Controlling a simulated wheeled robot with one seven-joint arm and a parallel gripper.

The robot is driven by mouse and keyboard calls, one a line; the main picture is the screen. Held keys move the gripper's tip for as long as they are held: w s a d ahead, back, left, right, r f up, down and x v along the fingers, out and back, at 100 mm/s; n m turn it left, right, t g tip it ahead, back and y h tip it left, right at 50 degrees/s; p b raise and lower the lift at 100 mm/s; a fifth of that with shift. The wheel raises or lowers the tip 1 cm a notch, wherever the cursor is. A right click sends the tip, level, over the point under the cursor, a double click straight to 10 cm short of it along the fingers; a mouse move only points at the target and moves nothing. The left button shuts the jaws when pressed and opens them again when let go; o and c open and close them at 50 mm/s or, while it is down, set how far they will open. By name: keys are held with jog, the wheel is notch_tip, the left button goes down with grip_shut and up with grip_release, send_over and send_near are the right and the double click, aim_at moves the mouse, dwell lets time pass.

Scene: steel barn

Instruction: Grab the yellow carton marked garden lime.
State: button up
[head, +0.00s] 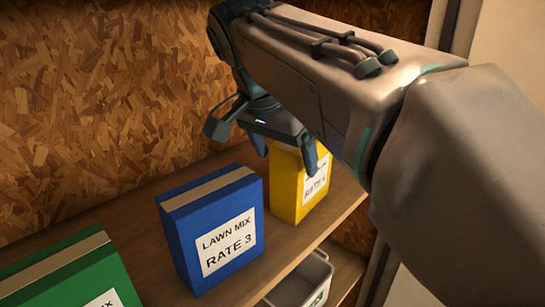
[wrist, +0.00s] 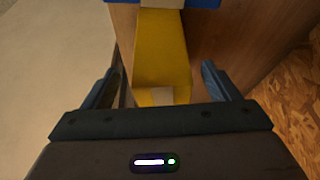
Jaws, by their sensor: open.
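The yellow carton (head: 286,190) stands upright on the wooden shelf, right of a blue carton. My gripper (head: 284,152) is at its top, and my arm covers part of it. Its white label is partly hidden; "RATE" shows, but the product name cannot be read. In the wrist view the yellow carton (wrist: 160,48) lies between the two blue fingers of my gripper (wrist: 160,75). The fingers are apart, with a visible gap on each side of the carton. My gripper is open and holds nothing.
The blue carton (head: 180,228), marked lawn mix rate 3, stands close on the left. A green carton (head: 75,275) is farther left. A chipboard wall (head: 90,100) rises behind the shelf (head: 335,212). A pale bin (head: 300,285) sits on a lower shelf.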

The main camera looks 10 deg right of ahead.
jog(key=w+d+p, duration=0.1)
jog(key=w+d, duration=0.2)
jog(key=d, duration=0.1)
jog(key=shift+w, duration=0.2)
jog(key=x, duration=0.3)
jog(key=shift+w, duration=0.2)
jog(key=shift+f+b, duration=0.25)
jog(key=shift+b, duration=0.1)
jog(key=c, duration=1.3)
jog(key=shift+c, duration=0.9)
jog(key=shift+r, duration=0.1)
